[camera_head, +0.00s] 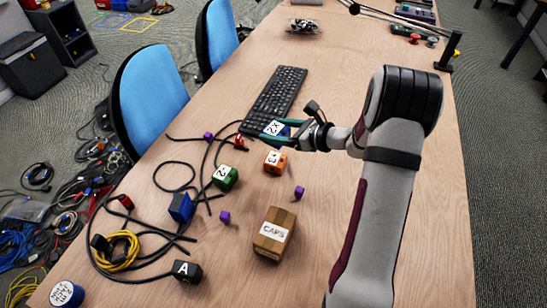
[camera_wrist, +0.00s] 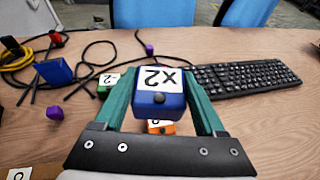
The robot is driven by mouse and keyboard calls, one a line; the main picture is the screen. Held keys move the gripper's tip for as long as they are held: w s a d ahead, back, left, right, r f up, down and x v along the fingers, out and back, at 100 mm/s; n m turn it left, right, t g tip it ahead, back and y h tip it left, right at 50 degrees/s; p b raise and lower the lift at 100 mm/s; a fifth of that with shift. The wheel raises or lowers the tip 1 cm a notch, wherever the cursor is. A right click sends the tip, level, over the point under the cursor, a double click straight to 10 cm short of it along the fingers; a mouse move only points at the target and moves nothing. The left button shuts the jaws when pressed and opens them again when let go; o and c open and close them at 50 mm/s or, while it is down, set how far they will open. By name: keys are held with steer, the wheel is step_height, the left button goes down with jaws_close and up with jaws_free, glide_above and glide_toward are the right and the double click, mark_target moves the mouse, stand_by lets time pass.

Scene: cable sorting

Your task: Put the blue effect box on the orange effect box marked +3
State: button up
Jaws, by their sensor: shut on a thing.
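My gripper (camera_head: 287,131) is shut on the blue effect box (camera_wrist: 158,92), which has a white top marked x2. Its teal fingers grip the box on two sides. The box's white top (camera_head: 272,128) also shows in the head view. It appears raised above the table. The orange effect box (camera_head: 275,162) stands on the table, with a white top that seems to read +3. In the wrist view the orange box (camera_wrist: 161,128) is mostly hidden behind the blue box. The two boxes appear apart.
A green box (camera_head: 225,177) marked -2 stands left of the orange one. A black keyboard (camera_head: 276,99) lies beyond. A cardboard box marked CAPS (camera_head: 274,233), small purple cubes (camera_head: 299,192), a blue block (camera_head: 181,207) and black cables are nearby.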

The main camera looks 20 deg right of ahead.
mark_target(276, 158)
steer(key=s+d+r+m+h, duration=0.1)
steer(key=s+d, duration=0.5)
steer(key=d, duration=0.1)
steer(key=shift+s+d+m+t, duration=0.3)
steer(key=shift+d+t, duration=0.1)
steer(key=shift+h, duration=0.3)
steer(key=w+a+f, duration=0.4)
steer(key=w, duration=0.1)
steer(key=w+a+f, duration=0.2)
steer(key=a, duration=0.1)
steer(key=shift+w+f, duration=0.15)
steer(key=shift+w, duration=0.25)
steer(key=shift+w+a+f, duration=0.1)
steer(key=shift+f, duration=1)
steer(key=shift+w+f, duration=0.1)
steer(key=shift+f, duration=0.95)
steer(key=shift+f, duration=0.1)
steer(key=o, duration=1.5)
